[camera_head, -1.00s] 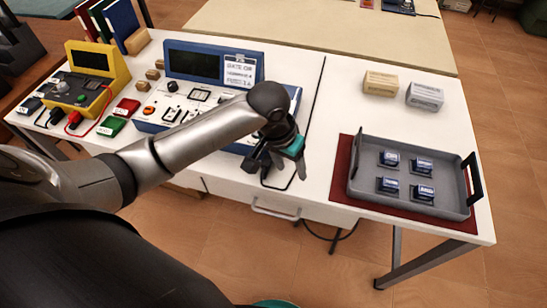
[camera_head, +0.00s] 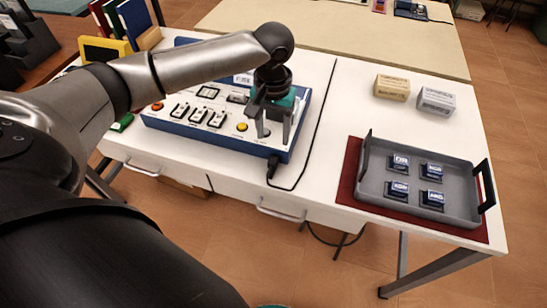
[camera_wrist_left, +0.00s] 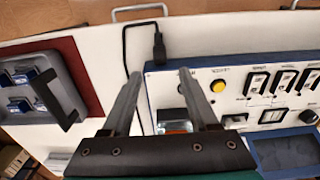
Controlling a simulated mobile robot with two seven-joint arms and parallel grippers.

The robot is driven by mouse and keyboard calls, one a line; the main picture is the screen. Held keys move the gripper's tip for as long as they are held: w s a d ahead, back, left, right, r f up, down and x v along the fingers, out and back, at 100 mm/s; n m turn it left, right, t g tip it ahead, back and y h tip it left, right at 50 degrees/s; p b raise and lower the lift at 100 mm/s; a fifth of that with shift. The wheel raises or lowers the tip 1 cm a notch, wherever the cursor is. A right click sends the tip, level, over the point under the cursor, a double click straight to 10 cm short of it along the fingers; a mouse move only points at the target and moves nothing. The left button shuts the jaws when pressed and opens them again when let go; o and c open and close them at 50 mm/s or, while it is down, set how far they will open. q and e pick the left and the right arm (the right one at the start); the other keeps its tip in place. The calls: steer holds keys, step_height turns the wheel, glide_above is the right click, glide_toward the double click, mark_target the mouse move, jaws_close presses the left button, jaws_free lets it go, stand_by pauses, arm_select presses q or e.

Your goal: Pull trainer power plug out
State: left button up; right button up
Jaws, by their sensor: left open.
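The trainer (camera_head: 187,127) is a blue-edged white panel with switches on the white table; it also shows in the left wrist view (camera_wrist_left: 235,82). Its black power plug (camera_head: 272,167) is at the trainer's front edge, near the right corner, with a black cable running off it. In the left wrist view the plug (camera_wrist_left: 159,47) lies beyond my fingertips, between their lines, at the panel's edge. My left gripper (camera_head: 272,132) is open and empty over the trainer's front right part, pointing down; its fingers also show in the left wrist view (camera_wrist_left: 158,76). My right gripper is out of view.
A grey tray (camera_head: 371,140) with several small blue-labelled blocks lies on a red mat (camera_head: 349,172) at the right. Two small boxes, tan (camera_head: 391,88) and grey (camera_head: 436,101), stand behind it. The table between trainer and tray is clear except for the cable (camera_head: 318,120).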

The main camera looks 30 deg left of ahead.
mark_target(273, 159)
arm_select(q)
step_height(273, 159, down, 9)
steer(key=shift+f+b, duration=0.2)
steer(key=shift+b, duration=0.95)
steer(key=shift+c, duration=0.4)
jaws_close()
